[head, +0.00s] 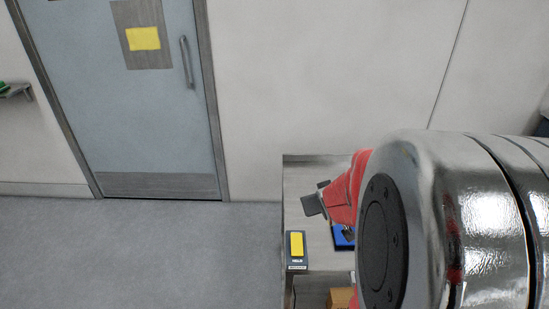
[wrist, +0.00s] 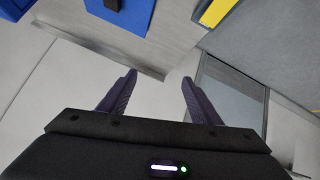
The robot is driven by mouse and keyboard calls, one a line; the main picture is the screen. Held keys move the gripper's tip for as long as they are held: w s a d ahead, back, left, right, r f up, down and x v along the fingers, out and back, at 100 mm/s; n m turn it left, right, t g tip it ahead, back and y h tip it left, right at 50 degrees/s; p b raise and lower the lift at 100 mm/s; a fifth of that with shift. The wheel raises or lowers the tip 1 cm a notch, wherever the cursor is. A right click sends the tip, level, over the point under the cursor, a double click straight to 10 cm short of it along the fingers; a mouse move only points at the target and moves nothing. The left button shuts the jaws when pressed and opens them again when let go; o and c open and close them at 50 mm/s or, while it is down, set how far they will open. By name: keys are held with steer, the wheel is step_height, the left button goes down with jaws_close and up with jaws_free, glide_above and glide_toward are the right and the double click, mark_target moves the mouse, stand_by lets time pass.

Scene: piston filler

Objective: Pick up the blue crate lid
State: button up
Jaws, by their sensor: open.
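A flat blue piece with a small black block on it, which looks like the blue crate lid (wrist: 137,18), lies at the top of the wrist view on a grey table top. In the head view, part of a blue thing (head: 340,238) shows on the table, mostly hidden by my arm; I cannot tell if it is the lid. My gripper (wrist: 159,76) is open, with nothing between its fingers. The lid is beyond the fingertips and apart from them. In the head view my gripper (head: 313,202) is over the table, above and left of the blue thing.
A yellow block in a dark holder (head: 296,246) stands at the table's left edge. Another blue thing (wrist: 12,8) is at the wrist view's upper left corner. A brown box (head: 341,298) shows low in the head view. A door (head: 130,100) and open floor are left.

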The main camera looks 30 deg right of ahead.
steer(key=s+d+f+m+t, duration=0.1)
steer(key=s+d+f, duration=0.3)
steer(key=d+f, duration=0.1)
steer(key=s+d+f+m+t+h, duration=0.1)
steer(key=s+d+f, duration=0.2)
steer(key=d+f, duration=0.2)
steer(key=s+d+f+m+t, duration=0.1)
steer(key=s+d+f, duration=0.3)
steer(key=d+f, duration=0.1)
steer(key=shift+s+f+t+h, duration=0.3)
steer(key=shift+f+t+h, duration=0.1)
steer(key=shift+f, duration=0.05)
steer(key=x, duration=0.8)
steer(key=shift+w+d+f, duration=0.1)
steer(key=shift+w, duration=0.2)
steer(key=shift+d, duration=0.1)
